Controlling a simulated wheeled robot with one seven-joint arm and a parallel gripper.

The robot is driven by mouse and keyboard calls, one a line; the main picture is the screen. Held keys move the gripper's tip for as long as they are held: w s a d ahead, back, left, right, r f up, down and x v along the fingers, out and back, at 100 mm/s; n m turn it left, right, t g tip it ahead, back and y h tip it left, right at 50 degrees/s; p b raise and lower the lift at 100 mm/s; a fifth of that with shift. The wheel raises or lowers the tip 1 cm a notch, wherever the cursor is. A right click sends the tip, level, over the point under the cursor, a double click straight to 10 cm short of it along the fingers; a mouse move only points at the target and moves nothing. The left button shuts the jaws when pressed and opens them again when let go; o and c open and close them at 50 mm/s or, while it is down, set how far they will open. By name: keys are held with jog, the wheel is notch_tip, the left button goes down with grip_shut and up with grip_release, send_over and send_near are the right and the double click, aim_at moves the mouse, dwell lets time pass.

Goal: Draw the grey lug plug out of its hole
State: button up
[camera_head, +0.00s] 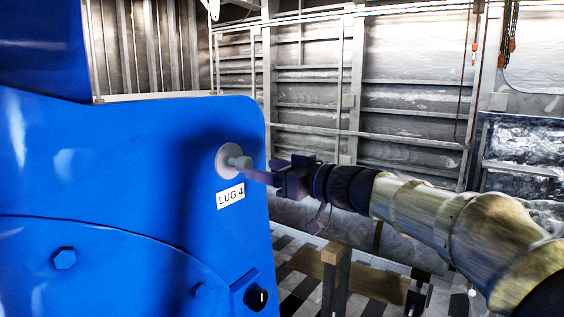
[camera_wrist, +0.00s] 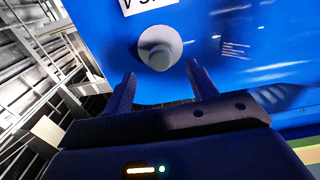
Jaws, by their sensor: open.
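The grey lug plug (camera_head: 229,160) sits in the side face of the big blue motor housing (camera_head: 120,170), with a round flange against the face and a short knob standing out. A white label reading "LUG 4" (camera_head: 230,196) is just below it. My gripper (camera_head: 254,170) reaches in from the right with its fingers at the knob. In the wrist view the plug (camera_wrist: 160,48) shows as a grey disc with a rounder knob, ahead of and between the open fingers (camera_wrist: 160,85). I cannot tell whether either finger touches it.
A black knob (camera_head: 257,298) and a hex bolt (camera_head: 65,258) are on the blue housing's lower part. A wooden trestle (camera_head: 335,262) stands on the tiled floor below my arm. Grey metal wall framing (camera_head: 330,110) is behind. Cords with orange parts (camera_head: 508,35) hang at upper right.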

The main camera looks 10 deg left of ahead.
aim_at(244, 165)
jog(key=shift+r+p+x, duration=0.2)
jog(key=shift+p+x, duration=0.4)
jog(key=shift+x, duration=0.3)
jog(key=shift+f+b+x, duration=0.1)
jog(key=shift+b+x, duration=0.15)
jog(key=shift+x, duration=1.1)
jog(key=shift+f+b+x, duration=0.15)
jog(key=shift+b+x, duration=0.1)
jog(key=shift+x, duration=1.15)
jog(key=c, duration=1.2)
jog(key=shift+s+d, duration=0.1)
jog(key=shift+d, duration=0.15)
jog(key=b+v, duration=0.8)
jog(key=v, duration=0.1)
jog(key=shift+d+b, duration=0.25)
jog(key=shift+b, duration=0.05)
